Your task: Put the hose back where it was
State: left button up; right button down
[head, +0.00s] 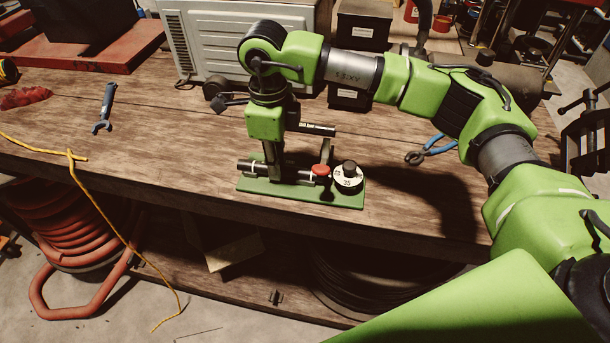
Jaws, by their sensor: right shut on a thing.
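The hose crimper (260,188) stands on the wooden workbench, with a green base, a red knob (321,170) and a white dial with a black top (347,178). A short dark hose (248,167) with metallic parts lies level, low over the left part of the base. My right gripper (272,161) points down from above and is shut on the hose. Its fingers hide the middle of the hose. I cannot tell whether the hose touches the base or sits in the crimper. My left gripper is not in view.
A blue wrench (105,108) lies on the left of the workbench (170,150). Blue-handled pliers (432,149) lie to the right of the crimper. A yellow cord (98,208) hangs over the front edge. A beige metal unit (215,45) stands behind. The bench left of the crimper is mostly clear.

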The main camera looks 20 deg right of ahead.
jog(key=shift+w+a, duration=0.35)
jog(key=shift+a, duration=0.2)
jog(key=shift+w+a, duration=0.3)
jog(key=shift+a, duration=0.2)
jog(key=shift+r, duration=0.15)
jog(key=shift+r+p, duration=1.45)
jog(key=shift+r, duration=1.95)
